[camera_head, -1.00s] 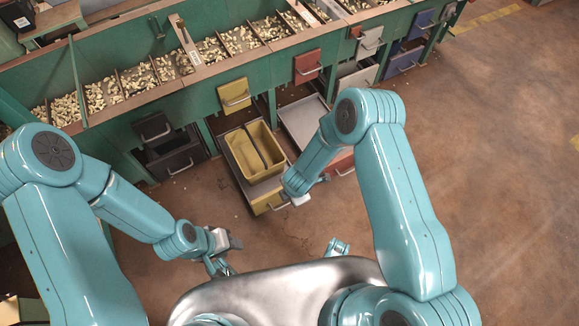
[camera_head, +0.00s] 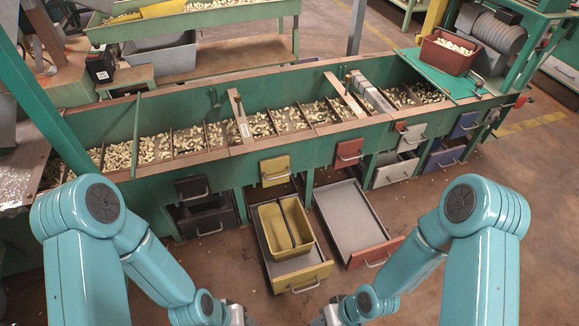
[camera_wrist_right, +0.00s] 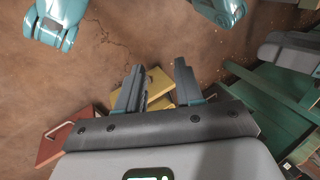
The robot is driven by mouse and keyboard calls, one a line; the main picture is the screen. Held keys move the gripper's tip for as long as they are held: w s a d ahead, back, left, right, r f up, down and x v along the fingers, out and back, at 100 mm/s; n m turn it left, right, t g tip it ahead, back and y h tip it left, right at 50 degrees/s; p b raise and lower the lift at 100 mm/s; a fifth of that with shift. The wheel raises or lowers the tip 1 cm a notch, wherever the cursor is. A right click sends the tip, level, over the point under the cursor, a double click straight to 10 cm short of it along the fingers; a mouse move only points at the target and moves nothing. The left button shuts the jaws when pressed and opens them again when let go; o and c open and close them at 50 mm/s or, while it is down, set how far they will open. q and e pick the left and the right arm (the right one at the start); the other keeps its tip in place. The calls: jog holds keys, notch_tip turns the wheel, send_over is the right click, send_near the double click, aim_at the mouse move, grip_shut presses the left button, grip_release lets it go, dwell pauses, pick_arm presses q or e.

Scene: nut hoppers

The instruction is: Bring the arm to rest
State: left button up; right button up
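My left arm and right arm hang in front of me, bent at the elbows, in the head view. My left gripper (camera_head: 238,316) is low in the picture, partly cut off by the bottom edge; its fingers cannot be made out. My right gripper (camera_head: 326,316) is low beside it, apart from it. In the right wrist view the right gripper (camera_wrist_right: 158,85) has two dark fingers spread with a gap and nothing held between them. Behind the fingers, on the far side of the gap, is a yellow drawer front (camera_wrist_right: 152,88).
The green hopper bench (camera_head: 235,130) holds nuts in compartments. Below it, a pulled-out drawer carries a yellow divided bin (camera_head: 268,229); an empty red-fronted drawer (camera_head: 345,215) is open beside it. A red bin of nuts (camera_head: 447,51) stands back right. Brown floor is free at right.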

jog(key=d+r+m+p, duration=0.1)
jog(key=r+m+p, duration=0.1)
jog(key=r+p, duration=1.1)
jog(key=d+r+m+h+p, duration=0.1)
jog(key=d+r+m+p, duration=0.1)
jog(key=r+p, duration=1.2)
jog(key=shift+s+r+t, duration=0.4)
jog(key=shift+s, duration=0.05)
jog(key=shift+d, duration=0.1)
